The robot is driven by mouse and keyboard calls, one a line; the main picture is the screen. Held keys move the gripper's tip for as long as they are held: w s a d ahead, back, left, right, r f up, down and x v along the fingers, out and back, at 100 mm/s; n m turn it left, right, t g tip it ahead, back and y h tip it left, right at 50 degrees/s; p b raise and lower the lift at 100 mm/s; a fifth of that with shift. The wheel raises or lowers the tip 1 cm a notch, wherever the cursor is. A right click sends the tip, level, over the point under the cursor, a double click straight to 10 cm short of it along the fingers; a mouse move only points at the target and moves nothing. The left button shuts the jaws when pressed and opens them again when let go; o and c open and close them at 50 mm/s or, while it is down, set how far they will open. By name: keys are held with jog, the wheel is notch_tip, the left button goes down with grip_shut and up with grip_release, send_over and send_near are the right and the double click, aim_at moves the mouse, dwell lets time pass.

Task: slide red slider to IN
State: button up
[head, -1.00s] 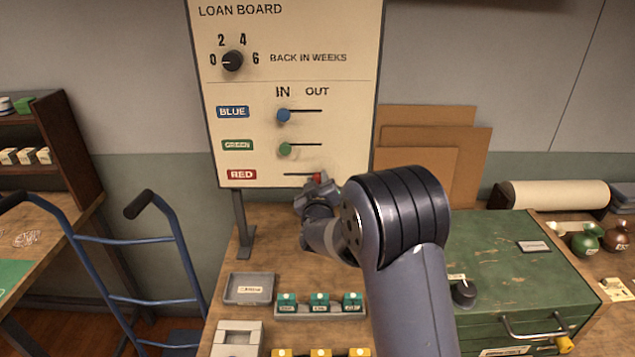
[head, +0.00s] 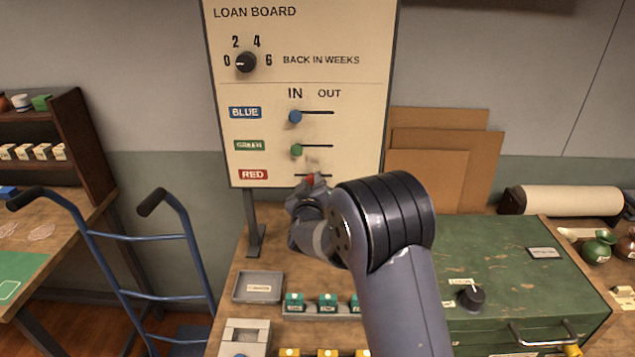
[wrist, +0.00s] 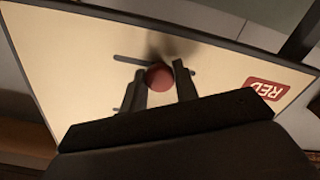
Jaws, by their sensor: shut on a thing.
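The red slider (head: 310,181) is a small round red knob on the lowest slot of the loan board, in the RED row. In the head view it sits about midway between the IN and OUT columns. In the wrist view the red knob (wrist: 160,76) lies between the two fingers of my gripper (wrist: 161,84), and the slot (wrist: 128,60) runs out to its left. My gripper (head: 312,187) is shut on the knob at the board's lower edge. The RED label (head: 253,175) is left of the slot. My gripper partly hides the knob and slot in the head view.
The blue slider (head: 295,117) and green slider (head: 296,150) stand under IN. A dial (head: 246,62) is above them. Below are a grey tray (head: 258,288) and a green chest (head: 525,270). A blue hand truck (head: 135,240) stands left of the table.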

aim_at(299, 175)
jog(key=shift+a+p, duration=0.4)
jog(key=shift+a, duration=1.2)
jog(key=o, duration=0.9)
jog(key=shift+s+b, duration=0.85)
jog(key=shift+s, duration=3.65)
jog(key=shift+w+p, duration=0.8)
jog(key=shift+w, duration=3.6)
jog(key=shift+s, duration=0.1)
